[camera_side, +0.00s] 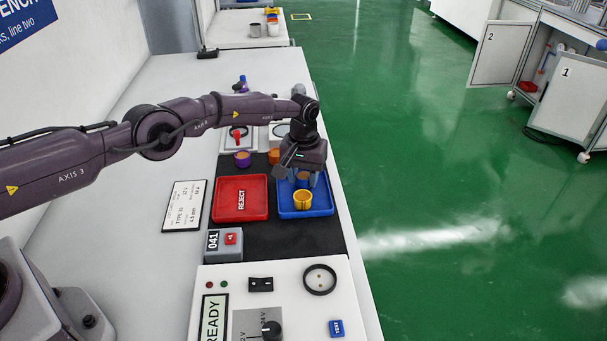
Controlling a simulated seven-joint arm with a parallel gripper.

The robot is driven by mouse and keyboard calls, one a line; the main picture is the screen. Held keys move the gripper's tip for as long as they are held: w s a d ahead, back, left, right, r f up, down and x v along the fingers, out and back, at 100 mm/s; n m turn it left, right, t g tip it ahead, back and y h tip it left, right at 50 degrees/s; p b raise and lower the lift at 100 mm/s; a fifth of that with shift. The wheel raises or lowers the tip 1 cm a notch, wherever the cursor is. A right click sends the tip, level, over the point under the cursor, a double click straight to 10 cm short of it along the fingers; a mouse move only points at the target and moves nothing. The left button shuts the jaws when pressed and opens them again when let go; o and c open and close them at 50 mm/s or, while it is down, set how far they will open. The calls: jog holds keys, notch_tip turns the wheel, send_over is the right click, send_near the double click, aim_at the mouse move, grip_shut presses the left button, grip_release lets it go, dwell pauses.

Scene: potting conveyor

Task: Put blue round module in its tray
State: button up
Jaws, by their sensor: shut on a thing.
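The blue round module (303,182) is between the fingers of my gripper (303,178), which is shut on it. Its top looks tan. The module is over the back part of the blue tray (325,205). I cannot tell whether it touches the tray floor. A yellow round module (303,200) stands in the same tray, just in front of the held one. My gripper body hides the tray's back edge and part of the held module.
A red tray (222,205) marked REJECT lies left of the blue tray. Behind are a purple module (242,160) and a partly hidden orange module (274,157). A counter box (223,243) and a white control panel (290,290) are in front. The bench edge is close on the right.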

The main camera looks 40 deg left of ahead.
aim_at(304, 179)
jog(key=shift+f, duration=0.1)
jog(key=o, duration=1)
notch_tip(304, 179, up, 12)
jog(key=shift+r, duration=0.15)
